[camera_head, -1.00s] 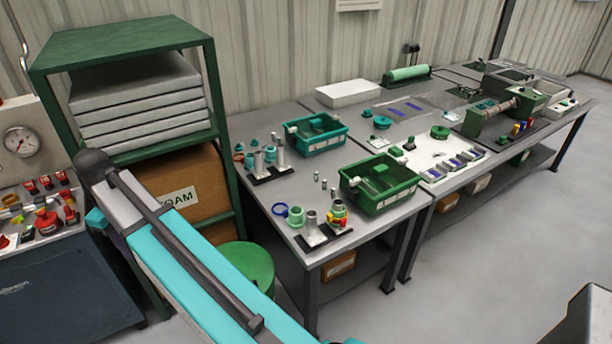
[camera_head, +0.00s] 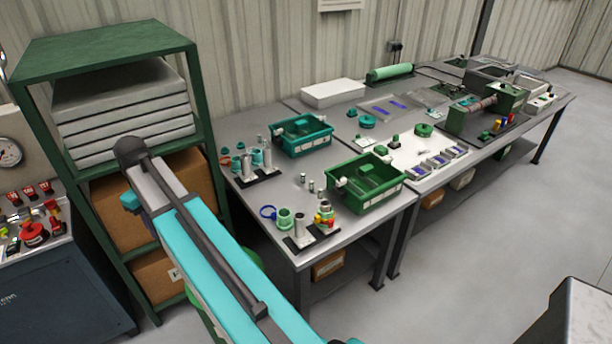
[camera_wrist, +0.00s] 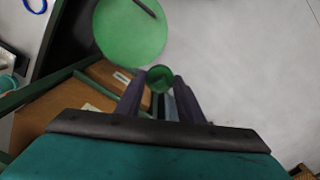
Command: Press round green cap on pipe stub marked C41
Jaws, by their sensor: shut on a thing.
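My gripper (camera_wrist: 160,95) is shut on a round green cap (camera_wrist: 160,77) in the wrist view, held between the two dark fingers above the floor. The gripper does not show in the head view. In the head view, grey pipe stubs (camera_head: 300,226) stand upright on a dark base at the bench's near corner, beside a green collar (camera_head: 284,219). More pipe stubs (camera_head: 246,163) stand on another dark base farther back. No C41 mark is readable, so I cannot tell which stub bears it.
A green bin (camera_head: 366,200) and a teal bin (camera_head: 303,150) stand on the grey bench (camera_head: 340,240). A blue ring (camera_head: 268,212) lies near the front stubs. A green rack (camera_head: 200,110) stands left. A large round green top (camera_wrist: 130,32) lies below my gripper. Open floor lies right.

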